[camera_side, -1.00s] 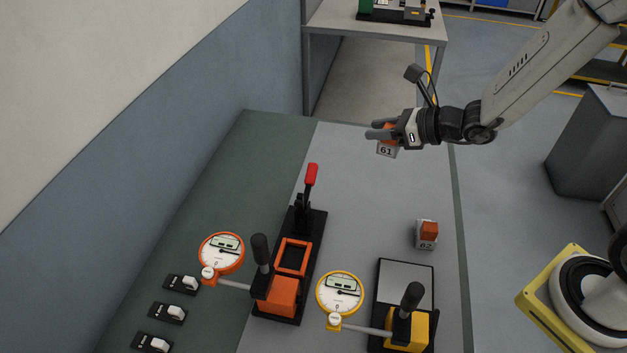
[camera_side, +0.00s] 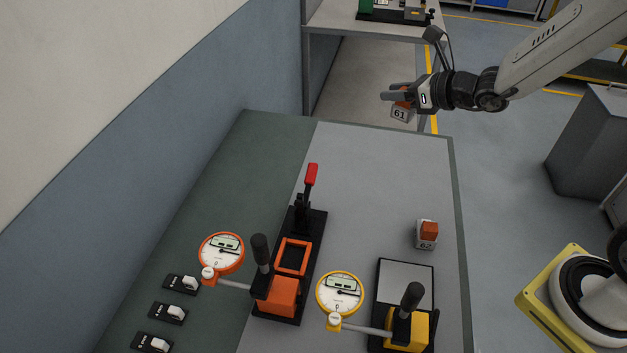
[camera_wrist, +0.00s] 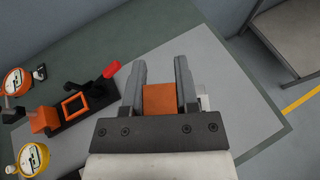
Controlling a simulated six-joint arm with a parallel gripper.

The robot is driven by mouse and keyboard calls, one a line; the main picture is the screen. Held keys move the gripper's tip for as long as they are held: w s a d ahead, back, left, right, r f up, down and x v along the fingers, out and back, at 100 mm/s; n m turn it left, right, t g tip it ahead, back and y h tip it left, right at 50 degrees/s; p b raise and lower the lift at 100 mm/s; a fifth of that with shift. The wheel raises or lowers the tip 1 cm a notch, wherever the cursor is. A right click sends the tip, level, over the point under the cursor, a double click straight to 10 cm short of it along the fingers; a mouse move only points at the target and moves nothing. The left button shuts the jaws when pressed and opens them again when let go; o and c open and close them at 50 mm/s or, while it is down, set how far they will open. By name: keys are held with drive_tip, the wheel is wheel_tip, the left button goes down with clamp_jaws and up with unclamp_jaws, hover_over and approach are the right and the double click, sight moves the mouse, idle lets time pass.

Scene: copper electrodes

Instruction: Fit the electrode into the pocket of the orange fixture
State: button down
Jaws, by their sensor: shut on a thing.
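My gripper (camera_side: 389,91) is shut on an electrode marked 61 (camera_side: 401,113), a copper block on a grey base, held in the air above the far end of the table. In the wrist view its copper top (camera_wrist: 160,101) sits between the fingers (camera_wrist: 160,70). The orange fixture (camera_side: 292,256) stands on a black base on the table, with an open, empty-looking square pocket and a red-handled clamp (camera_side: 311,175) behind it. The fixture also shows at left in the wrist view (camera_wrist: 75,106). My gripper is well above, behind and to the right of it.
A second electrode marked 62 (camera_side: 427,234) stands upright on the right of the table. An orange dial gauge (camera_side: 222,252) and a yellow one (camera_side: 340,294) stand near the front, beside a yellow fixture (camera_side: 420,330). Several switches (camera_side: 175,312) line the left. The table's far part is clear.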

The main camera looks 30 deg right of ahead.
drive_tip(key=s+a+f+n+g+y, duration=0.1)
drive_tip(key=s+a+f+n+y, duration=0.1)
drive_tip(key=f, duration=0.4)
drive_tip(key=s+a+f+n+g+y, duration=0.2)
drive_tip(key=s+a+f+n+y, duration=0.1)
drive_tip(key=f, duration=0.4)
drive_tip(key=shift+s+a, duration=0.9)
drive_tip(key=shift+f, duration=0.25)
drive_tip(key=shift+f, duration=1.85)
drive_tip(key=shift+f, duration=2)
drive_tip(key=shift+f, duration=0.1)
drive_tip(key=shift+c, duration=1.8)
unclamp_jaws()
